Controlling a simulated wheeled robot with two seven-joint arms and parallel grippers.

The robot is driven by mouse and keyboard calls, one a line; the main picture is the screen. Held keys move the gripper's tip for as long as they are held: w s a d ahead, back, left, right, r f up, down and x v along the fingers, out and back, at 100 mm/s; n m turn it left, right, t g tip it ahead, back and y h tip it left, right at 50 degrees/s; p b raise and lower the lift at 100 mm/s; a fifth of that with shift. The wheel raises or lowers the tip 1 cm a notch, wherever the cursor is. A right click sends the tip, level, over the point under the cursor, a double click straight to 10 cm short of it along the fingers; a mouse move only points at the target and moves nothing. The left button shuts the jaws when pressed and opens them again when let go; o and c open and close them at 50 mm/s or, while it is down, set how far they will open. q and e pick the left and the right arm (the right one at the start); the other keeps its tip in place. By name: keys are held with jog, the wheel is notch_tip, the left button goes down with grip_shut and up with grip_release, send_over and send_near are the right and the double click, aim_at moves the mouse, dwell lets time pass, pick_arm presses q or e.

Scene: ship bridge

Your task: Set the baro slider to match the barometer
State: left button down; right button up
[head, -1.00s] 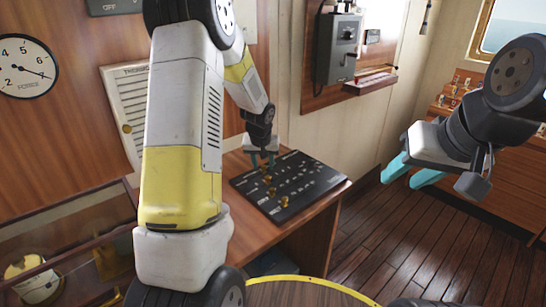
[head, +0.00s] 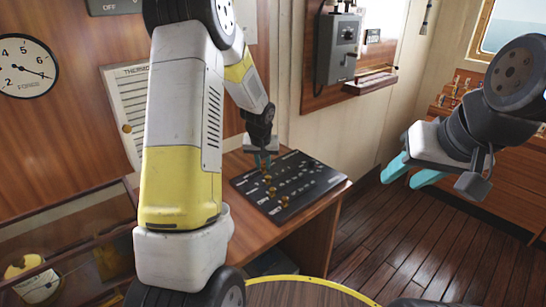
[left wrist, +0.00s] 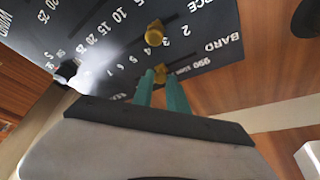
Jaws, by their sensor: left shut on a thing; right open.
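The black slider board (head: 318,184) lies on the wooden desk, with several brass knobs on it. My left gripper (head: 262,163) points down at the board's far left part. In the left wrist view its teal fingers (left wrist: 161,88) are shut on the baro slider knob (left wrist: 161,70), on the row marked BARO. The row's scale starts at 990 beside the word; most of it is hidden by the gripper. Another brass knob (left wrist: 154,36) sits on the neighbouring FORCE row. My right gripper (head: 408,172) is open and empty, right of the desk. I see no dial marked as a barometer.
A round dial marked FORCE (head: 25,65) hangs on the left wall, near a thermometer chart (head: 130,105). A grey wall box (head: 337,48) hangs at the back. A glass-topped case (head: 70,225) stands at lower left. Floor at right is clear.

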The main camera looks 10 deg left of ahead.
dwell(0.8)
pick_arm(q)
jog(key=shift+s+a, duration=0.95)
jog(key=shift+s, duration=0.3)
jog(key=c, duration=1.3)
grip_release()
jog(key=shift+r, duration=0.1)
jog(key=v, duration=0.7)
jog(key=shift+s+r, duration=0.15)
jog(key=shift+r, duration=0.15)
